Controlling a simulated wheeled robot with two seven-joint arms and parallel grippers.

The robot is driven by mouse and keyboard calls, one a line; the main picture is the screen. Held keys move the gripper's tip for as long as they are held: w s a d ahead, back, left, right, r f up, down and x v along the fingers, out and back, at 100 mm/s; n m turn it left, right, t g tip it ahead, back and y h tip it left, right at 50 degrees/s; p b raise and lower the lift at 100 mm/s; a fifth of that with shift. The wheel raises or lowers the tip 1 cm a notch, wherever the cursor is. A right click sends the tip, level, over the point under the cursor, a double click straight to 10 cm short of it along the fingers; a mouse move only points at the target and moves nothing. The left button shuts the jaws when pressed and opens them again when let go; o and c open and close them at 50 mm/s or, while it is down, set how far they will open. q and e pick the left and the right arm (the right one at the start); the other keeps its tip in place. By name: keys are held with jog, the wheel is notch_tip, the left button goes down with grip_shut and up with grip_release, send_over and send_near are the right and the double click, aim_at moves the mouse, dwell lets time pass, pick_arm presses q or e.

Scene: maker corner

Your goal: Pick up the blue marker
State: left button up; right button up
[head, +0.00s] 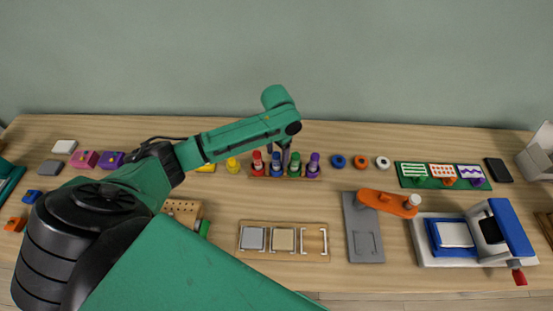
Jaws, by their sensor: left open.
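The blue marker (276,163) stands upright in a low wooden rack (285,178) on the bench, between a red marker (257,162) and a green marker (295,162). A purple marker (314,162) stands at the rack's right end. My left gripper (285,160) points down from the arm's end over the rack, close to the blue and green markers. It is open. Its small dark fingers are partly lost among the markers, so I cannot tell whether they touch the blue one. My right gripper is out of view.
A yellow piece (233,165) is just left of the rack; several rings, including a blue one (338,161), lie right of it. A wooden tray (284,256) is in front. A grey plate (364,230) with an orange arm is at right. My left arm hides much of the left side.

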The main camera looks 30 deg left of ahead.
aim_at(276, 161)
pick_arm(q)
jog(key=f, duration=0.3)
jog(key=shift+s+f, duration=0.1)
jog(key=shift+s, duration=0.25)
jog(key=shift+w, duration=0.1)
grip_shut()
